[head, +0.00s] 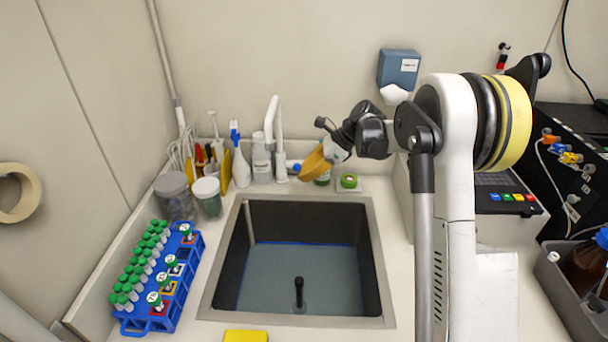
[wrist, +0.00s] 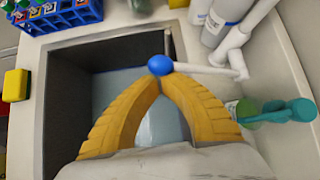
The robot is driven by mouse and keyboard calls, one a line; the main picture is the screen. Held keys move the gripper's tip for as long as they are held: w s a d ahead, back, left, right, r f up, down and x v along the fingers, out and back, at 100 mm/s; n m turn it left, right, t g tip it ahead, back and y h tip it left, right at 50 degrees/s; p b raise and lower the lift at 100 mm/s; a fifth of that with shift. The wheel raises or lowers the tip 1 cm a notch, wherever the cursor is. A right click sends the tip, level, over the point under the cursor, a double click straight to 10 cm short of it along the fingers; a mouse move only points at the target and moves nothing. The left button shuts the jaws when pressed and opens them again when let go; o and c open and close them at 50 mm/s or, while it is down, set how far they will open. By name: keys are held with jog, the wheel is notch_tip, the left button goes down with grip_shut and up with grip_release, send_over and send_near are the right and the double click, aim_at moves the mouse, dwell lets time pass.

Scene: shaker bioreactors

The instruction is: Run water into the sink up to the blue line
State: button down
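The dark sink (head: 236,215) is set in the counter, with a bluish-grey surface (head: 262,275) low inside it. A blue line (head: 285,243) runs along the back wall, about where that surface meets the wall; the exact gap is unclear. A white tap (head: 278,130) stands behind the sink, and no stream shows from its spout. Its white lever ends in a blue ball (wrist: 160,65), also seen in the head view (head: 296,168). My gripper (wrist: 158,80) has its yellow fingertips together at the ball; I cannot tell whether they touch it. It hangs above the sink's back edge (head: 304,177).
A black upright plug (head: 299,290) stands in the sink. A blue tube rack (head: 185,275), lidded jars (head: 207,197) and bottles (head: 262,158) stand left and behind. Green tape (head: 348,181) lies behind the sink; a yellow sponge (head: 246,336) lies in front.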

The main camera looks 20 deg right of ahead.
notch_tip(320, 180, down, 5)
jog(key=b, duration=0.4)
jog(key=w+p+v, duration=0.1)
jog(key=p+v, duration=0.3)
jog(key=v, duration=0.7)
jog(key=s+a+r+n+h+b, duration=0.1)
jog(key=s+a+r+n, duration=0.15)
jog(key=s, duration=0.25)
jog(key=s+a+r+n+h+b, duration=0.1)
jog(key=s+a+r+n+h, duration=0.1)
jog(key=s+n, duration=0.25)
jog(key=s+a+r+n+h, duration=0.1)
jog(key=s+a+r+n, duration=0.1)
jog(key=s, duration=0.3)
jog(key=s+f+n+t+h+b, duration=0.1)
jog(key=s+f+n+t, duration=0.1)
jog(key=s+n, duration=0.4)
jog(key=s+a+f+n+t+h+b, duration=0.1)
jog(key=s+n, duration=0.5)
jog(key=s, duration=0.6)
notch_tip(320, 180, down, 3)
jog(key=shift+s+r+t+h+b, duration=0.1)
jog(key=shift+s+t+h+b, duration=0.25)
jog(key=shift+t+h, duration=0.25)
jog(key=shift+a, duration=0.1)
